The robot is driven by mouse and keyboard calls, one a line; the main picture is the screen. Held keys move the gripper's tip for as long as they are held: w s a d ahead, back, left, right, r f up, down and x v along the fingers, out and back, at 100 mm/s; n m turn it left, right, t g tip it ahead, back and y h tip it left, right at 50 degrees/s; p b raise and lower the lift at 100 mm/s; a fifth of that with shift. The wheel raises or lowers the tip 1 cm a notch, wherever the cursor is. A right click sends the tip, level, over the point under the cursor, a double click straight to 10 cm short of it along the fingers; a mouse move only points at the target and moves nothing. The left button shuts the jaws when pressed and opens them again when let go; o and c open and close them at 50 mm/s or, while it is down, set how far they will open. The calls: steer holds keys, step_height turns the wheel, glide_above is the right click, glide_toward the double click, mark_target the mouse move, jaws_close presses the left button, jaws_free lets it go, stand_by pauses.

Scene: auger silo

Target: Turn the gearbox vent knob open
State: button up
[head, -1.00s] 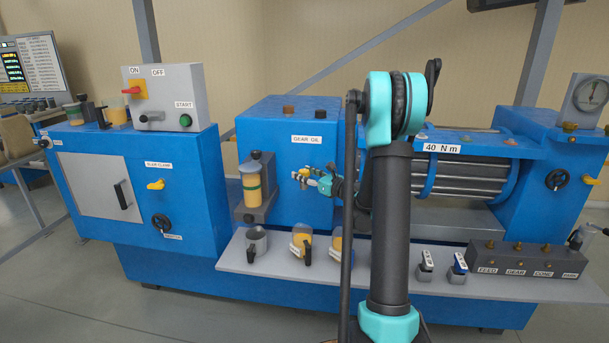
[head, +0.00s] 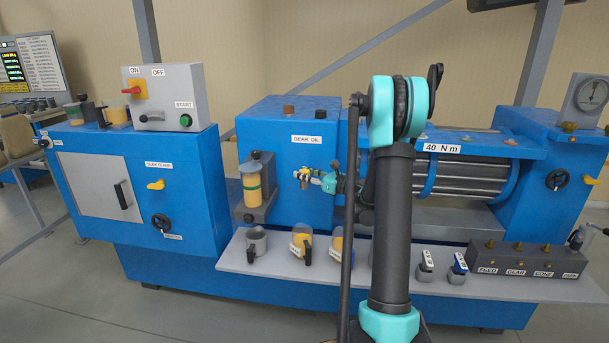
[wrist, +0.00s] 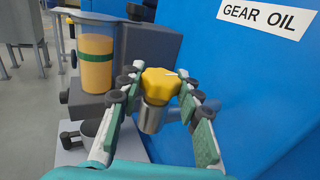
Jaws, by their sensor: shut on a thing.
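The yellow lobed knob (wrist: 160,84) sits on a short metal stem (wrist: 150,118) in the wrist view, with a small white mark on its top. In the head view the knob (head: 304,173) is small, on the blue gearbox front below the GEAR OIL label (head: 307,139). My gripper (wrist: 159,88) is shut on the knob, one finger on each side of it. It reaches in from the right in the head view (head: 313,176). The knob's exact angle is hard to read.
An oil cup with amber fluid (wrist: 97,55) on a dark grey block stands close left of the gripper. The blue gearbox wall (wrist: 262,85) is close on the right. Below, a grey shelf (head: 330,268) carries several cups. My arm hides part of the machine.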

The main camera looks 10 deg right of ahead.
steer(key=o, duration=1.2)
steer(key=shift+d, duration=0.1)
steer(key=v, duration=1.2)
